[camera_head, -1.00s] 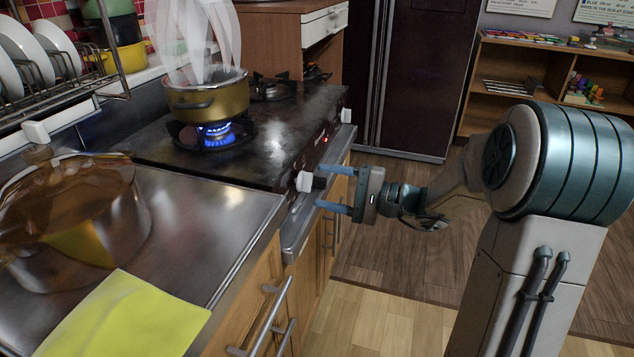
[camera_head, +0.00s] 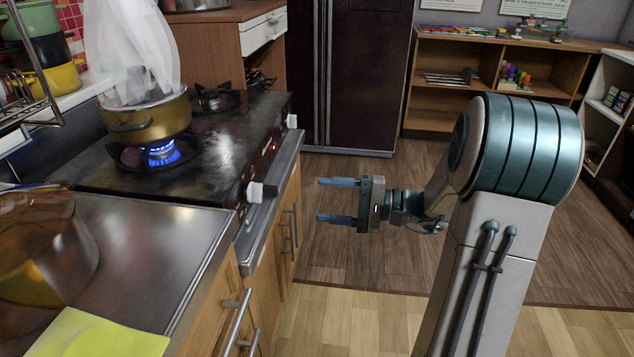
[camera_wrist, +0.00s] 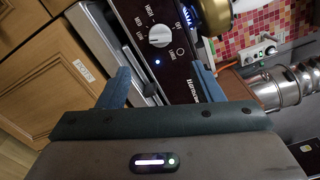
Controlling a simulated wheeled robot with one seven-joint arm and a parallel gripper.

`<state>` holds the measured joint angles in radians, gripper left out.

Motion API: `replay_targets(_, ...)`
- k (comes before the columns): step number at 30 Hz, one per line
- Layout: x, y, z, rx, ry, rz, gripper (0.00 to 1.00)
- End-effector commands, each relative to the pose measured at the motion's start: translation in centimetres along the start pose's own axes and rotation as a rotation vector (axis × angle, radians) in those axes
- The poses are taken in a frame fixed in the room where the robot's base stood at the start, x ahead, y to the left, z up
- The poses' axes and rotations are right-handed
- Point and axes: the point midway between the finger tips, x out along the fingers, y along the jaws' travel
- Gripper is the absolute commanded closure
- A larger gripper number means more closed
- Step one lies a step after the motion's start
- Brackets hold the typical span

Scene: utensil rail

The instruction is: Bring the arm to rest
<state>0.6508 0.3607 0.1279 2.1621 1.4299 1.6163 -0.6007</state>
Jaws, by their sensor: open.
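My gripper (camera_head: 338,201) is open and empty in the head view, its two blue fingers pointing left toward the stove front. It hangs over the wood floor, apart from the stove's white knob (camera_head: 262,192). In the wrist view my gripper (camera_wrist: 162,88) shows its fingers spread, with the stove knob (camera_wrist: 159,36) beyond and between them. My arm reaches in from the right, bent at the elbow.
A steaming brass pot (camera_head: 146,115) stands over a lit blue flame on the stove (camera_head: 215,150). A glass-lidded pot (camera_head: 45,250) and yellow cloth (camera_head: 95,335) are on the left counter. Cabinet handles (camera_head: 237,322) jut out. The floor (camera_head: 380,290) is clear.

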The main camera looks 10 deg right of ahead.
Motion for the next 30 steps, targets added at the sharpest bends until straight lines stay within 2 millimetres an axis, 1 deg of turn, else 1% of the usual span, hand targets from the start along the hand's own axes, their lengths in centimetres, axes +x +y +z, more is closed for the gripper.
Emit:
replay_targets(2, 0.1, -0.1, 0.1, 0.000, -0.001, 0.003, 0.40)
replay_targets(5, 0.6, -0.6, 1.1, 0.002, -0.015, 0.045, 0.40)
replay_targets(8, 1.9, -1.4, 3.9, 0.005, -0.049, 0.158, 0.40)
replay_targets(11, 3.1, -2.0, 7.8, -0.001, -0.087, 0.336, 0.40)
replay_targets(12, 3.3, -2.2, 9.4, -0.008, -0.100, 0.416, 0.40)
replay_targets(15, 3.4, -2.5, 13.0, -0.039, -0.116, 0.612, 0.40)
replay_targets(18, 2.7, -3.1, 16.1, -0.089, -0.113, 0.795, 0.40)
replay_targets(21, 1.5, -4.0, 18.7, -0.162, -0.094, 0.968, 0.40)
replay_targets(23, 0.7, -4.8, 20.0, -0.214, -0.076, 1.063, 0.40)
replay_targets(27, -1.6, -7.4, 22.4, -0.366, -0.013, 1.259, 0.40)
replay_targets(30, -3.1, -9.7, 23.4, -0.489, 0.041, 1.368, 0.40)
